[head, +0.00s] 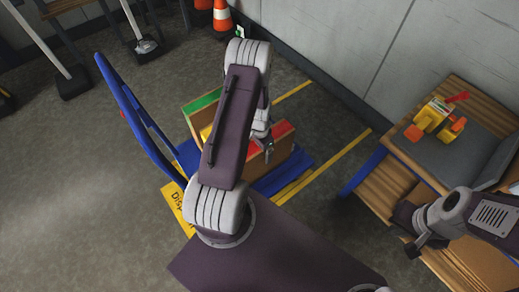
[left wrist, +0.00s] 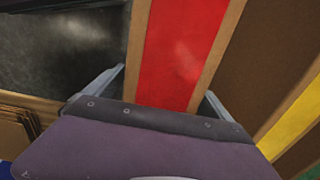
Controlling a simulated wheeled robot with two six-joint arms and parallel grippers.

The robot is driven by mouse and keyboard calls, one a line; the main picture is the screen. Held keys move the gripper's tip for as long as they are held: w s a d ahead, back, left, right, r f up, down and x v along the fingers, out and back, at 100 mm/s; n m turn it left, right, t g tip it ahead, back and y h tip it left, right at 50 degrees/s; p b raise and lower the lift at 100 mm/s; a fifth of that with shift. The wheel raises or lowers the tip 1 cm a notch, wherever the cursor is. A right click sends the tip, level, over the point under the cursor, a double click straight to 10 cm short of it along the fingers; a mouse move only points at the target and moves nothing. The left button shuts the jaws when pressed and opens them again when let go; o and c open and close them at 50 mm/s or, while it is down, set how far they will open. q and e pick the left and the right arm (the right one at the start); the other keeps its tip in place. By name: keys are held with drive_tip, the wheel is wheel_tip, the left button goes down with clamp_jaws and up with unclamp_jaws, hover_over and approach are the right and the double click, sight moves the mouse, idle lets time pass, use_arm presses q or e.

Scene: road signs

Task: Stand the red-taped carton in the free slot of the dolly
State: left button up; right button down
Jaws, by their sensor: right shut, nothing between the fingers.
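The red-taped carton (head: 284,151) stands upright on the blue dolly (head: 290,177), at the right end of a row of cartons. My left gripper (head: 267,146) is over its top. In the left wrist view (left wrist: 165,80) the fingers lie on both sides of the carton's top, close to its edges; I cannot tell whether they press on it. A yellow-taped carton (left wrist: 292,118) is beside it, and a green-taped carton (head: 202,102) is at the far end. The carton's base and the slot under it are hidden. My right gripper (head: 418,245) is shut and empty at the lower right.
The dolly's blue handle (head: 137,113) rises at the left. Yellow lines (head: 335,160) mark the floor. A wooden bench (head: 385,185) with a yellow-orange tool (head: 432,117) stands at the right. Traffic cones (head: 222,16) stand at the back. Open floor lies to the left.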

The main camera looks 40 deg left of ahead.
use_arm(q)
wheel_tip(320, 180, up, 9)
drive_tip(key=p, duration=0.4)
idle(0.6)
